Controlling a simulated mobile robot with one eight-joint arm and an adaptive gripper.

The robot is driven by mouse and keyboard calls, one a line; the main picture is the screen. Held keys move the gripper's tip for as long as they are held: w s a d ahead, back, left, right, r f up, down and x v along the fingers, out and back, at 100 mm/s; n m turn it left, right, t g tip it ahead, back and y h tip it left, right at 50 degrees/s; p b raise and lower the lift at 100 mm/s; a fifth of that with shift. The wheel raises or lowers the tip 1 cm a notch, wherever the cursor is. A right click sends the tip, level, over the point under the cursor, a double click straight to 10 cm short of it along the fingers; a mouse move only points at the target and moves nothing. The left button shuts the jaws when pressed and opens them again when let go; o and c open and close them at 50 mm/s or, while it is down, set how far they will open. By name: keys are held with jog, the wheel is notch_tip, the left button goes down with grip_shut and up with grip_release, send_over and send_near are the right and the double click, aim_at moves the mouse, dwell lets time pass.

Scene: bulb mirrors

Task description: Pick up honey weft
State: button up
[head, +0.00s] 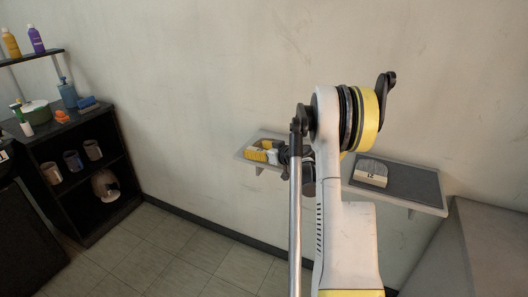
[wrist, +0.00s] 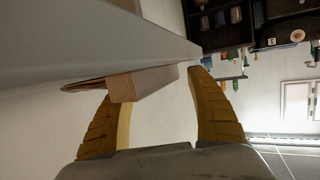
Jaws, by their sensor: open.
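No label marks the honey weft.
A right wall shelf (head: 425,198) holds a dark mat and a grey and cream item marked 12 (head: 371,173). A black shelf unit (head: 78,185) with mugs and bottles stands at the left. A grey block-like surface (head: 490,250) is at lower right. The floor between is clear.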

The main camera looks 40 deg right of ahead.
jog(key=shift+c, duration=0.4)
jog(key=c, duration=1.3)
jog(key=shift+r, duration=0.1)
jog(key=shift+c, duration=0.2)
